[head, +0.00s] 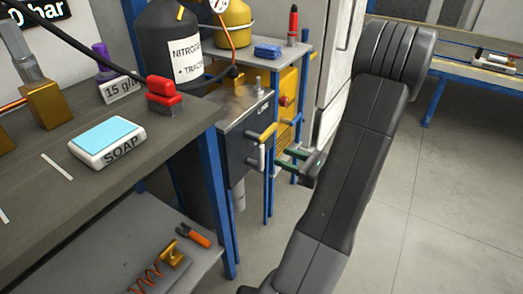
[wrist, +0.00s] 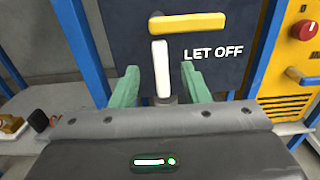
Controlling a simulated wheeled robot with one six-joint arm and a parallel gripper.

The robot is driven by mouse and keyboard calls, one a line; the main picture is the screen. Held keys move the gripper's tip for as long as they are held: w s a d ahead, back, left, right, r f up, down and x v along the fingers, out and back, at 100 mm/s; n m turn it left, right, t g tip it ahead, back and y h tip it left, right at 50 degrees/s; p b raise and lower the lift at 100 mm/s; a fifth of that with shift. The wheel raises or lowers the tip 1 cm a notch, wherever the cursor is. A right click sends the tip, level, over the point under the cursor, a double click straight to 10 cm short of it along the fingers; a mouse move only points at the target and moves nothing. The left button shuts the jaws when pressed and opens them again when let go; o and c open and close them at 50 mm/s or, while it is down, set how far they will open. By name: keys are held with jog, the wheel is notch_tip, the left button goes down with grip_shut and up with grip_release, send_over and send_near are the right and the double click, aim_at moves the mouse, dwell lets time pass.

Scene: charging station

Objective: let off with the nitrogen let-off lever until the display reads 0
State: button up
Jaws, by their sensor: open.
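The let-off panel (wrist: 120,40) is dark and carries the words LET OFF. On it are a yellow bar (wrist: 187,23), lying nearly level, and below that a white upright lever (wrist: 161,68). The white lever also shows in the head view (head: 262,157), below the yellow bar (head: 268,132). My gripper (wrist: 160,82) has its green fingers apart, one on each side of the white lever's lower part; I cannot tell whether they touch it. The gripper (head: 284,159) shows at the panel in the head view. A display (head: 38,10) reads "0 bar", its left part cut off.
A black nitrogen cylinder (head: 165,45) stands behind the bench (head: 185,125). The bench holds soap (head: 107,142) and a red-handled brush (head: 163,92). A yellow cabinet with a red knob (wrist: 304,30) is right of the panel. Open floor (head: 440,200) lies at right.

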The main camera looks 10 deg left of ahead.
aim_at(263, 149)
jog(key=b+x, duration=0.2)
jog(key=x, duration=0.7)
grip_shut()
